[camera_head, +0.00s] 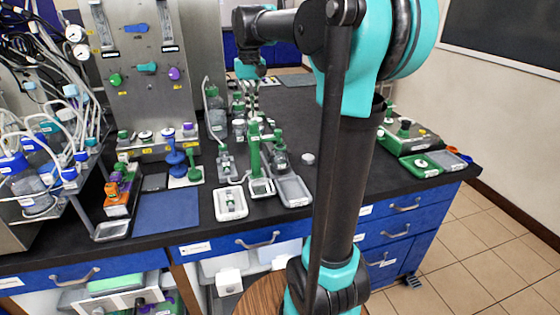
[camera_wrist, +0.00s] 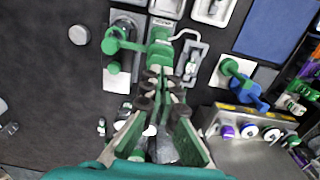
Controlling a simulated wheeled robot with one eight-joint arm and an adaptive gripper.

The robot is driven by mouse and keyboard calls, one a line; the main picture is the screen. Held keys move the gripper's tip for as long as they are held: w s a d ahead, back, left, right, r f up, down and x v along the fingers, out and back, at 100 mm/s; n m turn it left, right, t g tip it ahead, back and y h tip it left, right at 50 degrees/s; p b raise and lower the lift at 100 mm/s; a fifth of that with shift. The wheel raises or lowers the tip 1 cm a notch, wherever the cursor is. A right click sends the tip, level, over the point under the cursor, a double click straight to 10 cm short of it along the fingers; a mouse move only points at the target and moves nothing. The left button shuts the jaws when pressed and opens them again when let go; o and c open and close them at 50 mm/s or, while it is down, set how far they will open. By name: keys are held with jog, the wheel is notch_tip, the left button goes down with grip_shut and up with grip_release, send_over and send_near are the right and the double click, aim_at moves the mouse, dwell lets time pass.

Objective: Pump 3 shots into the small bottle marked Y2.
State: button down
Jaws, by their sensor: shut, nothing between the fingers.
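A tall green pump dispenser (camera_head: 255,152) stands mid-bench; it also shows in the wrist view (camera_wrist: 160,52). A second green-topped bottle (camera_head: 279,155) stands to its right on a grey stand. A small bottle (camera_head: 231,200) sits in the white tray (camera_head: 220,216) at the front. Another small bottle (camera_head: 225,163) is in a grey holder left of the pump. I cannot read Y2 on either. My gripper (camera_head: 248,72) is at the back of the bench, above and beyond the pump. In the wrist view my gripper's fingers (camera_wrist: 163,92) are shut and empty, overlapping the view just below the pump.
A blue mat (camera_head: 165,214), an empty-looking grey tray (camera_head: 294,190) and blue and green knobbed pieces (camera_head: 176,158) lie nearby. A steel panel unit (camera_head: 145,85) rises at the left back. A white round cap (camera_head: 308,158) sits on clear dark bench right of the pump.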

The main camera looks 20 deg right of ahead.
aim_at(253, 122)
jog(key=shift+f, duration=0.1)
jog(key=shift+f, duration=1.8)
jog(key=shift+r, duration=1.9)
jog(key=shift+f, duration=0.1)
jog(key=shift+f, duration=1.8)
jog(key=shift+r, duration=1.9)
jog(key=shift+f, duration=0.1)
